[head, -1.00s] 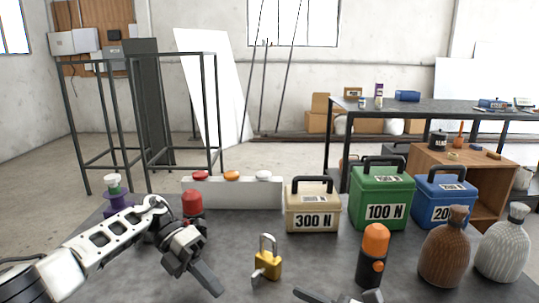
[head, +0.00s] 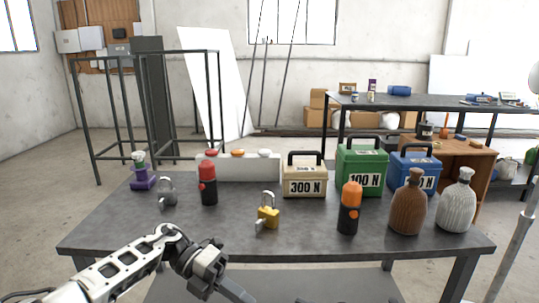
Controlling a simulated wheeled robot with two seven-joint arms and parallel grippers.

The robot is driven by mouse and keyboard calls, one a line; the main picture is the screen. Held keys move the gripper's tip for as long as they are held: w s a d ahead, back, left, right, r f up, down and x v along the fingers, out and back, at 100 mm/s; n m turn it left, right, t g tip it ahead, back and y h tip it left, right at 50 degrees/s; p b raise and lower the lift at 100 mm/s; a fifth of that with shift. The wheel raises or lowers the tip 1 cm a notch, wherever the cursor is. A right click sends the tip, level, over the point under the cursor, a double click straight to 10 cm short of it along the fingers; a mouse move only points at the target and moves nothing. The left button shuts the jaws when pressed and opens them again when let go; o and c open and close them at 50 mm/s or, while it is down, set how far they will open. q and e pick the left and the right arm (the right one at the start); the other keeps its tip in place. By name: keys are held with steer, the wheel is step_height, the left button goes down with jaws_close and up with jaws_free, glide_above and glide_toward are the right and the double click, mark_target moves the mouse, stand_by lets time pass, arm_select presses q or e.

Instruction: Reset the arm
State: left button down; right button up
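My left arm comes in from the lower left, and its gripper (head: 238,292) hangs low in front of the table's front edge. Its fingers point down and right, and I see nothing held. The fingers overlap in this view and run to the picture's bottom, so I cannot tell whether they are open. Only a dark sliver of my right gripper (head: 322,301) shows at the bottom edge, and its fingers are hidden. The grey table (head: 200,228) stands beyond both grippers.
On the table are a grey padlock (head: 168,193), a yellow padlock (head: 268,214), a red-topped cylinder (head: 208,184), an orange-topped cylinder (head: 349,210), a beige 300 N box (head: 304,178), a green 100 N box (head: 361,170), a blue box (head: 415,173) and two bottles (head: 408,205). The table's front strip is clear.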

arm_select(q)
steer(key=s+d+f+n+t+h, duration=0.1)
steer(key=s+d+n+t+h, duration=0.3)
steer(key=d+n+t+h, duration=0.6)
steer(key=s+a+f+n+t+y, duration=0.3)
steer(key=s+a+f+n+y, duration=0.4)
steer(key=n, duration=0.7)
steer(key=s+a+f+n+t+y, duration=0.3)
steer(key=s+a+f+n+y, duration=0.4)
steer(key=a+n+y, duration=0.5)
steer(key=s+n, duration=0.1)
steer(key=n, duration=0.2)
steer(key=shift+s+f, duration=0.25)
steer(key=shift+s, duration=0.05)
arm_select(e)
steer(key=s+d+f+n+h, duration=0.4)
steer(key=s+f+n+h, duration=0.1)
steer(key=n, duration=0.7)
steer(key=s+d+f+n+h, duration=0.4)
steer(key=s+f+n, duration=0.4)
steer(key=n, duration=0.5)
steer(key=shift+s+d+f+t+h, duration=0.35)
steer(key=shift+s+h, duration=0.35)
steer(key=shift+s, duration=0.55)
steer(key=shift+r, duration=0.1)
steer(key=shift+c, duration=0.2)
